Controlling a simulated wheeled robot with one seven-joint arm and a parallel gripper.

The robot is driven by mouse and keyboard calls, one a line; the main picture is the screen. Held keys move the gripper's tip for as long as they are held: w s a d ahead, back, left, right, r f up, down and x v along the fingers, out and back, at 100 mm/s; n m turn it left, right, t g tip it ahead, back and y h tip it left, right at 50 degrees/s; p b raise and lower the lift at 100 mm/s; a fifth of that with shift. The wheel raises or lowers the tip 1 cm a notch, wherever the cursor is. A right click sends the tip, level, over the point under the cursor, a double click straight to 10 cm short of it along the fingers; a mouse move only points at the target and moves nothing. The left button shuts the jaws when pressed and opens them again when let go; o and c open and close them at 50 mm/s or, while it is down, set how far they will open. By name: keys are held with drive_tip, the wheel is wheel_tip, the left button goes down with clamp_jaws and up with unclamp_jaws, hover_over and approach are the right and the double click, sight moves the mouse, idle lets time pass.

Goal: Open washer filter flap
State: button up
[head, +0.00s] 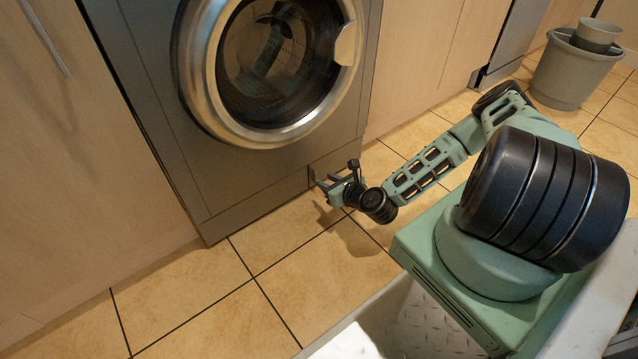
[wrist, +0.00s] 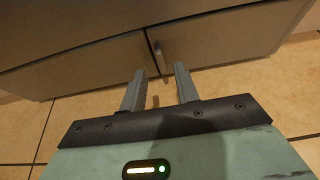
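The grey washer (head: 255,165) stands in the cabinet row, its round door shut. Its filter flap (head: 332,157) is the panel at the lower right of the front, partly hidden by my gripper in the head view. In the wrist view the flap (wrist: 225,42) looks closed, flush with the plinth beside it, with a dark seam at its left edge. A small upright handle (wrist: 158,48) sits near that seam. My gripper (head: 332,177) is low in front of the flap. In the wrist view its fingers (wrist: 160,70) are open and empty, pointing toward the handle, which appears just beyond the tips.
Tiled floor (head: 285,285) lies clear in front of the washer. Wooden cabinets (head: 80,150) flank it on both sides. A grey bin (head: 570,75) with a smaller pot (head: 597,32) on it stands at the far right, away from my arm.

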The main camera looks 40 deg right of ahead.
sight(316, 176)
drive_tip(key=b+x, duration=0.2)
drive_tip(key=x, duration=0.3)
drive_tip(key=shift+s, duration=0.1)
clamp_jaws()
